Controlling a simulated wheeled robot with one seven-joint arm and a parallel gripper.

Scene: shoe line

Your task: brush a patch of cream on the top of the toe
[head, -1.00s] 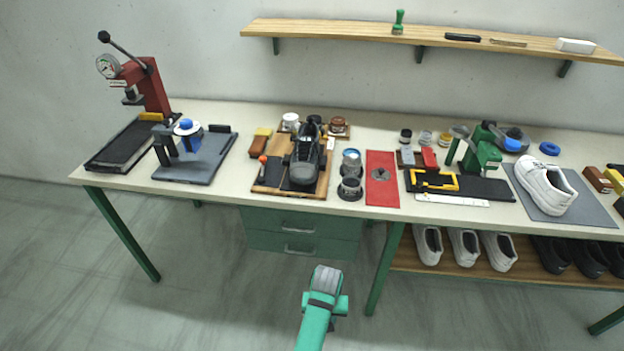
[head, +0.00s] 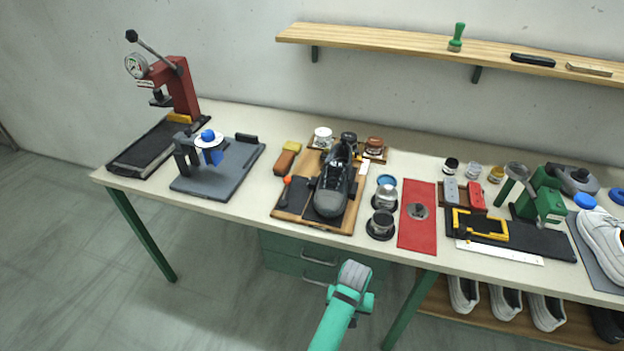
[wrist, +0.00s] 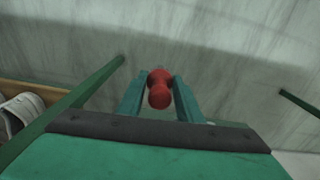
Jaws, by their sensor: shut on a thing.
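A dark shoe (head: 331,192) stands on a wooden board (head: 346,226) near the table's front edge, its rounded toe facing me. A white jar (head: 323,139) and a brown jar (head: 374,146) stand behind it. My gripper (wrist: 160,80) is shut on a red, knob-like thing (wrist: 160,97). Only its rounded end and narrower neck show, so I cannot tell whether it is a brush. In the head view my arm's end is in front of the table, apart from the shoe, and its fingers are hidden.
An orange-tipped tool (head: 287,180), round tins (head: 381,224) and a red mat (head: 417,236) lie beside the shoe. A grey fixture (head: 215,174) is at left, a green press (head: 543,198) at right. A green table leg (wrist: 95,85) is left of my gripper.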

